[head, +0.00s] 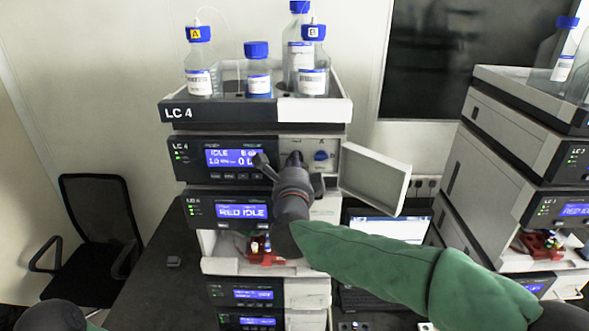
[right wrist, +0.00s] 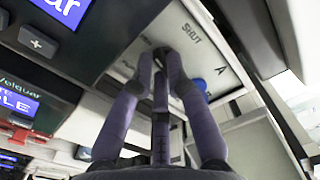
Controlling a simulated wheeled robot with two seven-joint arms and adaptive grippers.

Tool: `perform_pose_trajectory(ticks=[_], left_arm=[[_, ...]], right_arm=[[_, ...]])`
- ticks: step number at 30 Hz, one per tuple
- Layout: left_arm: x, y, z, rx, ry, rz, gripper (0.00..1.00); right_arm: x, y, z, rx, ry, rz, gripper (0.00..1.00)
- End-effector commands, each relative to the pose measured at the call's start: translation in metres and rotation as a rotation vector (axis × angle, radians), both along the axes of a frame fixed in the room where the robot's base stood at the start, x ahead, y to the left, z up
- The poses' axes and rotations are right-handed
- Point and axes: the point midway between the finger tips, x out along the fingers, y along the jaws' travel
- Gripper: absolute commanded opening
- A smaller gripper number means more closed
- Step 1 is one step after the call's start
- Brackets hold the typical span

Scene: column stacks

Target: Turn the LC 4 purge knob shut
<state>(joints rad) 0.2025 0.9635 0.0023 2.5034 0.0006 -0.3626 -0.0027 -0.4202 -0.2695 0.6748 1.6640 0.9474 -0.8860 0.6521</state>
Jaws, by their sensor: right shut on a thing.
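The LC 4 stack (head: 230,110) stands in the middle of the head view. Its pump module has an open white front panel (head: 327,168), with the word SHUT printed on it in the right wrist view (right wrist: 212,62). My right gripper (head: 294,160) reaches in to this panel. In the right wrist view its fingers (right wrist: 164,62) are closed together on the purge knob, just left of the SHUT mark. The fingers mostly hide the knob, so I cannot tell its angle. A blue knob (head: 321,155) marked A sits to the right, apart from the fingers. My left gripper is out of view.
A white door (head: 376,178) hangs open to the right of the panel. Bottles (head: 258,70) stand in the tray on top. A second stack (head: 500,140) stands at the right. A laptop (head: 385,225) is between the stacks. A black chair (head: 95,230) is at the left.

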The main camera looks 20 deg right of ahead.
Motion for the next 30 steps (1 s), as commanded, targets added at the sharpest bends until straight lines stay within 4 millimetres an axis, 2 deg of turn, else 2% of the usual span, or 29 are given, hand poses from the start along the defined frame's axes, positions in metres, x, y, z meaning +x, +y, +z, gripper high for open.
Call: perform_pose_trajectory(ticks=[1,12,30], left_arm=[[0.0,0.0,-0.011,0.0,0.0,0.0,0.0],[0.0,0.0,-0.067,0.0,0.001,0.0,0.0],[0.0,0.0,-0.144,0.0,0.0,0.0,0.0]], right_arm=[[0.0,0.0,-0.004,0.03,-0.011,0.0,0.0],[0.0,0.001,-0.005,0.341,-0.099,0.001,0.0],[0.0,0.001,-0.002,0.888,-0.254,0.0,0.0]])
